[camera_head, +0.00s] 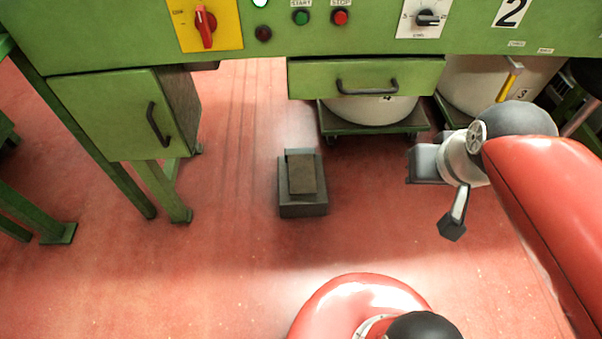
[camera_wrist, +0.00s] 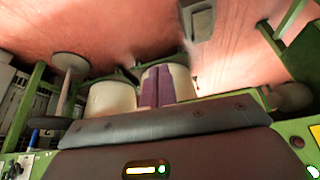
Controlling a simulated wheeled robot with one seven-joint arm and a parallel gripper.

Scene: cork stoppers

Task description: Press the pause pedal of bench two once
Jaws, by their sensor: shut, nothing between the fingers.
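The pause pedal (camera_head: 302,182), a dark grey box with a brownish tread plate, sits on the red floor below the bench marked 2 (camera_head: 511,10). A grey shape at the top of the wrist view (camera_wrist: 199,22) looks like the same pedal, partly cut off. My gripper (camera_head: 452,230) is shut and empty, off to the right of the pedal in the head view and apart from it. Its two closed fingers show side by side in the wrist view (camera_wrist: 156,73). Nothing touches the pedal.
The green bench carries a yellow switch plate (camera_head: 190,30), a drawer (camera_head: 365,72) and a cabinet (camera_head: 105,115). White drums on green dollies (camera_head: 375,130) stand behind the pedal, under the bench. A green leg (camera_head: 178,208) stands left. The floor around the pedal is clear.

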